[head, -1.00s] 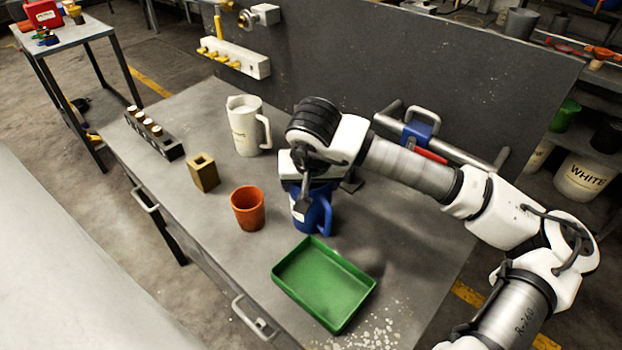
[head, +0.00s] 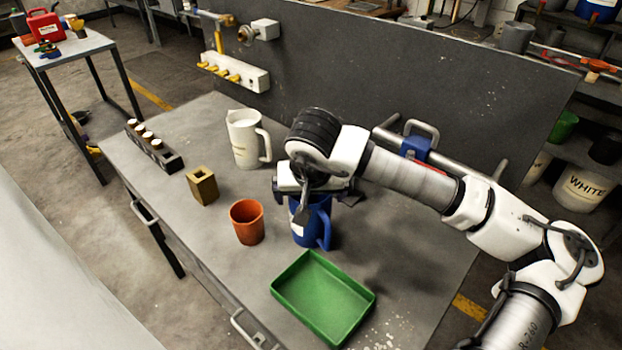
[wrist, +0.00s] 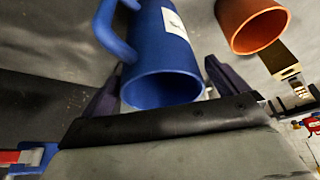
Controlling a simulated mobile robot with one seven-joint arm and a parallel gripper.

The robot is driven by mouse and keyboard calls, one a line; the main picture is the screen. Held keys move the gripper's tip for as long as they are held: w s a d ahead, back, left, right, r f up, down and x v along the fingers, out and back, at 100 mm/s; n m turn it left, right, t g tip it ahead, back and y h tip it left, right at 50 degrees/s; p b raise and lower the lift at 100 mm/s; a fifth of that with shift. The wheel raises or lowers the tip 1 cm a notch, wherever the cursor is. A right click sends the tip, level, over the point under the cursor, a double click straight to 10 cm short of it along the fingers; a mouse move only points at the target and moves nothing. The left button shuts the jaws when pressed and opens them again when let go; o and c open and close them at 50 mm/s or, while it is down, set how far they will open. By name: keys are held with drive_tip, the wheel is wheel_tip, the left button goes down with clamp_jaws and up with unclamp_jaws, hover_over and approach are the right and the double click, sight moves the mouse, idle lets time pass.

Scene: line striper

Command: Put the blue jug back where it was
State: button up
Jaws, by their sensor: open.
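The blue jug (head: 312,228) stands upright on the grey workbench, right of the orange cup and behind the green tray. Its handle points right and toward the tray, and a white label shows on its side. My gripper (head: 318,196) is over the jug's top and hides part of it. In the wrist view, the jug (wrist: 165,55) shows with its open mouth toward me, between the two spread dark fingers (wrist: 165,90). The fingers are open, with a gap visible beside the jug; I cannot tell whether either touches it.
On the workbench (head: 222,262) are the orange cup (head: 247,226), green tray (head: 322,298), white jug (head: 243,143), brass block (head: 201,187) and a dark holder (head: 164,157) with pegs. A dark upright panel (head: 400,80) closes the back. Bare bench lies right of the jug.

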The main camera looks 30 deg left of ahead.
drive_tip(key=b+v, duration=0.2)
drive_tip(key=v, duration=0.9)
drive_tip(key=shift+d+r, duration=0.1)
drive_tip(key=shift+s, duration=0.1)
